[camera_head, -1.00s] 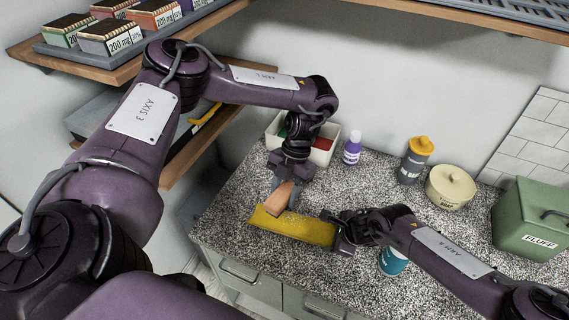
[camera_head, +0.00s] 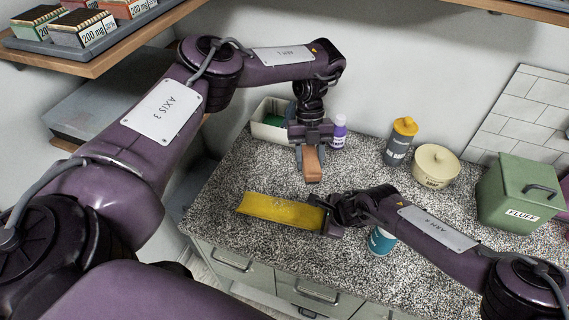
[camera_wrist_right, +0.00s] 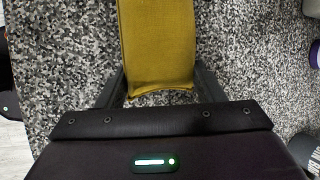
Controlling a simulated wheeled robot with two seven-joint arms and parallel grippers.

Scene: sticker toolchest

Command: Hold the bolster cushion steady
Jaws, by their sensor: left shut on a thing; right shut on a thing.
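The yellow bolster cushion (camera_head: 275,209) lies on the speckled counter. My right gripper (camera_head: 328,214) is shut on its right end; in the right wrist view the cushion (camera_wrist_right: 158,45) runs away between the two fingers (camera_wrist_right: 160,88). My left gripper (camera_head: 311,148) is behind the cushion, shut on an orange-brown block (camera_head: 312,167) that points down. The block is apart from the cushion in the picture. Whether it touches the counter, I cannot tell.
A cream bin (camera_head: 268,124) stands behind my left gripper, with a purple bottle (camera_head: 338,132) beside it. A yellow-capped grey bottle (camera_head: 400,142), a cream pot (camera_head: 434,166) and a green box (camera_head: 520,192) stand to the right. A teal can (camera_head: 381,242) is partly hidden by my right arm.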

